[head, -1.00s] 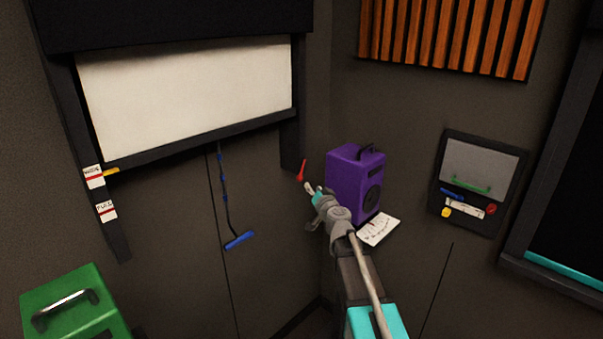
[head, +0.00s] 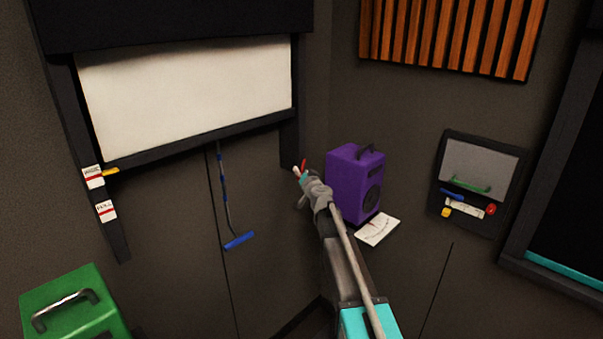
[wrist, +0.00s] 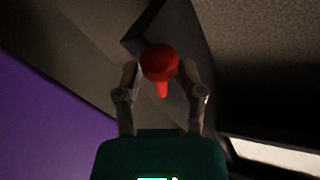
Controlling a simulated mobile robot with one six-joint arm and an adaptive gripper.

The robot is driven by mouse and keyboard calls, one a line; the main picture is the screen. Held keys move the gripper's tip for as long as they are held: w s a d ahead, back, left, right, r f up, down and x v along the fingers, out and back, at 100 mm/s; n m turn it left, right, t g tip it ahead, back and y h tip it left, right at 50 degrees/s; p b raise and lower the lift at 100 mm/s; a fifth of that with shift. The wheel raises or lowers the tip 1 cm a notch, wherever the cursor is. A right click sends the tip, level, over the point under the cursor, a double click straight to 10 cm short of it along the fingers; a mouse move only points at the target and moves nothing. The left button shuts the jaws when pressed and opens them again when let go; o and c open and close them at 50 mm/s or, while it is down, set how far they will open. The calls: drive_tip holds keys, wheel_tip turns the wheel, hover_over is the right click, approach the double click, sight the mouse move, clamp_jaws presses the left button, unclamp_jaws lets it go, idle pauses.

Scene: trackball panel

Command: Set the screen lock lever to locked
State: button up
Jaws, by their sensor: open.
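The red lever (head: 304,164) is on the dark right-hand post of the screen frame, and I take it as the screen lock lever. In the head view my gripper (head: 299,174) is right at it and hides its lower part. In the wrist view the lever's round red knob (wrist: 159,62) shows between the two fingers of my open gripper (wrist: 163,75), with a short red stem below. There is a gap on both sides, so the fingers do not appear closed on it. The white screen (head: 190,95) hangs left of the lever. No lock markings are readable.
A purple speaker (head: 345,180) stands close right of my gripper, with a white dial card (head: 378,230) by it. A blue pull handle (head: 239,241) hangs below the screen. A green case (head: 70,315) is at lower left. A control panel (head: 480,185) is on the right wall.

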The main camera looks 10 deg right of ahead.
drive_tip(key=shift+w, duration=0.2)
drive_tip(key=shift+c, duration=0.3)
clamp_jaws()
